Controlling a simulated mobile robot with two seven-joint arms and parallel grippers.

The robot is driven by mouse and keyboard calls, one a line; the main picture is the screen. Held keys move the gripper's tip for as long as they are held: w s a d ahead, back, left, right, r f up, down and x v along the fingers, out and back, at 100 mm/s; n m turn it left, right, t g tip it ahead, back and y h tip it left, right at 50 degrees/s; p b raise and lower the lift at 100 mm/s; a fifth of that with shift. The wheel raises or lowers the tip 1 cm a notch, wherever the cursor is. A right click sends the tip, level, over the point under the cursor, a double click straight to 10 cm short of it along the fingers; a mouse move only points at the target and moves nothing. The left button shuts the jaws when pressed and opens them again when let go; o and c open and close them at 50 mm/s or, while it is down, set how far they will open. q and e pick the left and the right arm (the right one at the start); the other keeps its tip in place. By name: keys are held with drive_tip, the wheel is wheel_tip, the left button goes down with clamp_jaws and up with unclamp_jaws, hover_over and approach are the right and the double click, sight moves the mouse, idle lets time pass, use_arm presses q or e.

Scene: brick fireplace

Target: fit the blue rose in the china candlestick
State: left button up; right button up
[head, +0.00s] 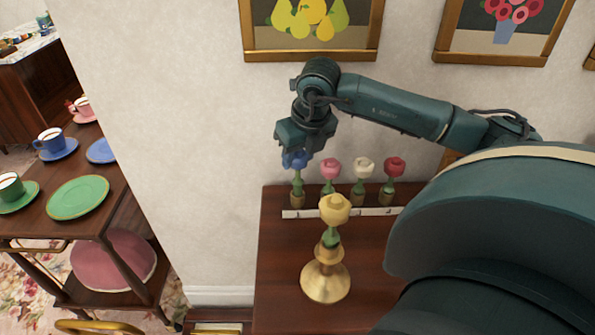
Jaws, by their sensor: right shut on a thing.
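The blue rose (295,163) is at the left end of a row of roses at the back of the dark wooden table (285,250). Its green stem goes down to a brown base, level with the bases of the other roses. My right gripper (298,150) is above it, pointing down and shut on the blue bloom, hiding part of it. I cannot tell whether its base touches the table. I see no china candlestick; the only candlestick in view is a gold-coloured one (326,281) with a yellow rose (335,209) upright in it. My left gripper is out of view.
A pink rose (330,168), a white rose (363,168) and a red rose (395,167) stand right of the blue one, by a pale strip (345,212). My right arm covers the table's right side. A cart with a green plate (78,197) and cups is at left.

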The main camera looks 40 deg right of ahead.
drive_tip(key=shift+r, duration=0.2)
drive_tip(key=shift+r+p, duration=0.75)
drive_tip(key=shift+r, duration=0.25)
drive_tip(key=shift+f, duration=0.1)
